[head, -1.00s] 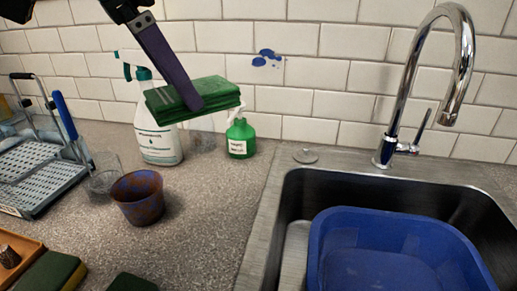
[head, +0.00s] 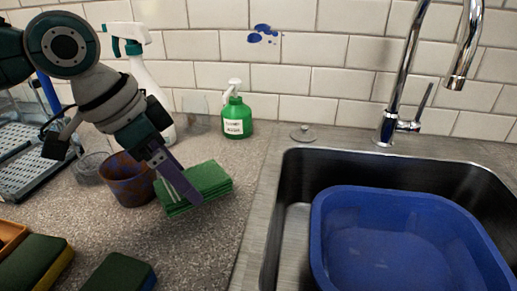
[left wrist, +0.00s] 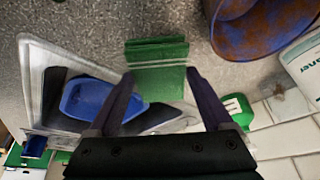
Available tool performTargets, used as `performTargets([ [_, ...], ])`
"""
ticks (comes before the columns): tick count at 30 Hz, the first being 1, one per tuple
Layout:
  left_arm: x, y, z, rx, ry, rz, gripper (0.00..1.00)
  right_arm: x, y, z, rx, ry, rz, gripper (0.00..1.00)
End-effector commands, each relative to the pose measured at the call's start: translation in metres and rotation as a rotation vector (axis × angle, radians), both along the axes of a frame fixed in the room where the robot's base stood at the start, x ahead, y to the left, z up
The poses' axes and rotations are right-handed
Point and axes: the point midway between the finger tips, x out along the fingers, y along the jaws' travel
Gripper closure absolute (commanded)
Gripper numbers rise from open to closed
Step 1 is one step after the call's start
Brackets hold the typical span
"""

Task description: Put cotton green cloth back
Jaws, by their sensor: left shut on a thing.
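The green cloth (head: 212,181) is a folded, layered stack, low at the counter just right of the rusty-blue cup. I cannot tell whether it touches the counter. My left gripper (head: 183,187) is shut on it, reaching down from the upper left. In the left wrist view the cloth (left wrist: 158,62) sits between the two fingers of the left gripper (left wrist: 162,82). My right gripper is not in view.
The rusty-blue cup (head: 128,180) stands close to the left of the cloth. A green soap bottle (head: 237,120) and a white spray bottle (head: 138,72) stand behind. Sponges (head: 35,262) lie at front left. A blue basin (head: 400,245) sits in the sink (head: 300,165). Counter in front of the cloth is clear.

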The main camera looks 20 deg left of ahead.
Motion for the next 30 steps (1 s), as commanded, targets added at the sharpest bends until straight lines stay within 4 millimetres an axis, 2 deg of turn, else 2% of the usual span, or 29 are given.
performTargets([
  [3,-0.001,-0.001,-0.023,-0.001,0.005,0.001,0.61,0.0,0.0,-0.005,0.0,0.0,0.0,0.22],
  [6,-0.001,0.0,-0.033,0.0,0.004,0.0,0.61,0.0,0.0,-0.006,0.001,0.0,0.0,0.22],
  [18,-0.001,0.0,-0.038,0.001,0.001,0.0,0.61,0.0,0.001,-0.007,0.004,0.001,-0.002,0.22],
  [19,0.0,0.0,-0.038,0.001,0.001,0.0,0.13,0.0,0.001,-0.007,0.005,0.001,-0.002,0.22],
  [23,0.0,0.0,-0.037,0.001,0.001,0.0,0.0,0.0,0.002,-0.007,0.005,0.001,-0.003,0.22],
  [30,0.0,0.0,-0.036,0.001,0.001,0.0,0.0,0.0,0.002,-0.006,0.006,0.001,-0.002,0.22],
])
